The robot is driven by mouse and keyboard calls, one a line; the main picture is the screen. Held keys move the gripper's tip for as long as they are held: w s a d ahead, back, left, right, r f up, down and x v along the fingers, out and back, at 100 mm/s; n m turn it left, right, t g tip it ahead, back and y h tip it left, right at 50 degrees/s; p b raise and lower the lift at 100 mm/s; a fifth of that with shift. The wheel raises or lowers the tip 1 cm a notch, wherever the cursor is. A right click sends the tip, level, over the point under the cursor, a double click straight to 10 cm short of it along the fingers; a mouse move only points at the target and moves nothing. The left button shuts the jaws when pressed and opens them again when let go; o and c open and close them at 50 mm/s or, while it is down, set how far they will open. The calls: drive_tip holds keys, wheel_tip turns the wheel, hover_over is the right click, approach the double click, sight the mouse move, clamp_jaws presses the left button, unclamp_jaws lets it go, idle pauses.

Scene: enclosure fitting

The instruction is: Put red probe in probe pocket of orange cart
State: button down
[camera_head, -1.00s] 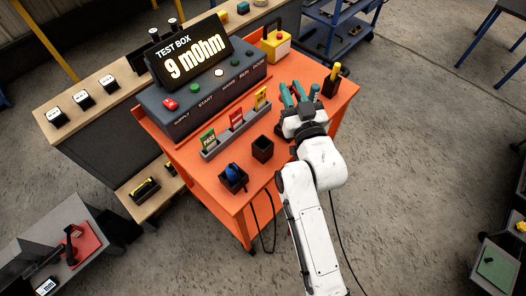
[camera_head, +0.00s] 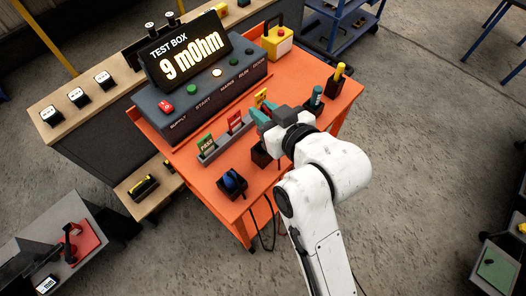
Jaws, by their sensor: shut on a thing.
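My gripper (camera_head: 261,118) has teal fingers and is shut, over the orange cart (camera_head: 203,176). What it holds is hidden by the hand, and no red probe shows anywhere else. An open black pocket (camera_head: 260,158) stands on the cart just below the gripper in the picture, partly covered by my wrist. I cannot tell how high the gripper is above it. Another black pocket (camera_head: 234,191) to its left holds a blue probe (camera_head: 232,180).
The test box (camera_head: 200,82) reads 9 mOhm. A rack (camera_head: 209,156) of green, red and yellow cards stands close to the gripper. Black holders with a green-topped thing (camera_head: 316,96) and a yellow-topped thing (camera_head: 340,70) stand right. A yellow box (camera_head: 277,43) sits at the back.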

wheel_tip(320, 180, down, 10)
drive_tip(key=s, duration=0.1)
idle(0.5)
drive_tip(key=c, duration=1)
unclamp_jaws()
drive_tip(key=shift+s, duration=0.1)
drive_tip(key=shift+o, duration=0.2)
drive_tip(key=r+v, duration=0.1)
drive_tip(key=v, duration=1.1)
drive_tip(key=s+d+f+m+g+h, duration=0.2)
drive_tip(key=d+f+g+h, duration=0.15)
drive_tip(key=d+f, duration=0.5)
drive_tip(key=s+d+f+m+g+h, duration=0.2)
drive_tip(key=s+d+f+m+g, duration=0.1)
drive_tip(key=s+d, duration=0.4)
drive_tip(key=s+d+f+m+g+h, duration=0.3)
drive_tip(key=s+d+f, duration=0.1)
drive_tip(key=s+d, duration=0.3)
drive_tip(key=shift+s+d+b, duration=0.35)
drive_tip(key=shift+s+d, duration=0.05)
drive_tip(key=shift+s, duration=0.3)
